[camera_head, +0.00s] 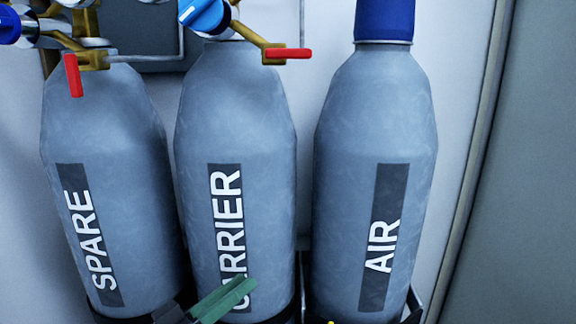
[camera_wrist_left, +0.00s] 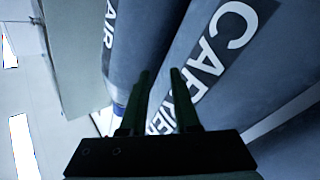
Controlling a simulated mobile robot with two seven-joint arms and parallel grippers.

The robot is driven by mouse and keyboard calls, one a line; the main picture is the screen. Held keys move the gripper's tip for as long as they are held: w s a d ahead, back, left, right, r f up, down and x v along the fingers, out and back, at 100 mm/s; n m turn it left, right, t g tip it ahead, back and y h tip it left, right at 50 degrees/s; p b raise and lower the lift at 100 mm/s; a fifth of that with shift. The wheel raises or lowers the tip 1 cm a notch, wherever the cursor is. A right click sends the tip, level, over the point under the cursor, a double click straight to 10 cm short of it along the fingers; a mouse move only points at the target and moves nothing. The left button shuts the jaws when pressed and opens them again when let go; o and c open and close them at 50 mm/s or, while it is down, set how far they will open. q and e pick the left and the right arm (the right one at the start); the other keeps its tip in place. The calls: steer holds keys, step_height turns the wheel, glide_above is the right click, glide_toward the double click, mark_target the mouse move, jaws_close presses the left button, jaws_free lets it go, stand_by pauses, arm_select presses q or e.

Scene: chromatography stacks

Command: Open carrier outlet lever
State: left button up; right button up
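The carrier cylinder (camera_head: 235,130) is the grey middle one, with a dark label reading CARRIER. Its red outlet lever (camera_head: 288,53) sits at the end of a brass fitting (camera_head: 250,35) above its right shoulder and lies about level. My left gripper (camera_head: 243,285) has green fingers and is low in front of the carrier label, well below the lever, covering part of the lettering. In the left wrist view its fingers (camera_wrist_left: 161,74) stand apart with nothing between them, and the carrier cylinder (camera_wrist_left: 245,75) fills the view beyond. My right gripper is not seen.
The spare cylinder (camera_head: 105,140) stands left, its red lever (camera_head: 73,75) hanging down. The air cylinder (camera_head: 350,150) stands right with a blue cap (camera_head: 384,20). Blue knobs (camera_head: 203,15) and brass fittings crowd the top. A pale wall is behind.

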arm_select(q)
steer(key=s+a+f+n+g+y, duration=0.1)
steer(key=s+f+y, duration=0.15)
steer(key=f, duration=0.75)
steer(key=s+a+f+n+y, duration=0.1)
steer(key=f+y, duration=0.3)
steer(key=f, duration=0.5)
steer(key=s+a+f+g+y, duration=0.2)
steer(key=s+f, duration=0.5)
steer(key=f, duration=0.1)
steer(key=s+a+f+g+y, duration=0.2)
steer(key=s+f+y, duration=0.1)
steer(key=s+f, duration=0.5)
step_height(320, 180, up, 14)
steer(key=a+p, duration=0.2)
steer(key=p, duration=1.7)
steer(key=shift+w+a, duration=0.2)
steer(key=shift+a, duration=0.05)
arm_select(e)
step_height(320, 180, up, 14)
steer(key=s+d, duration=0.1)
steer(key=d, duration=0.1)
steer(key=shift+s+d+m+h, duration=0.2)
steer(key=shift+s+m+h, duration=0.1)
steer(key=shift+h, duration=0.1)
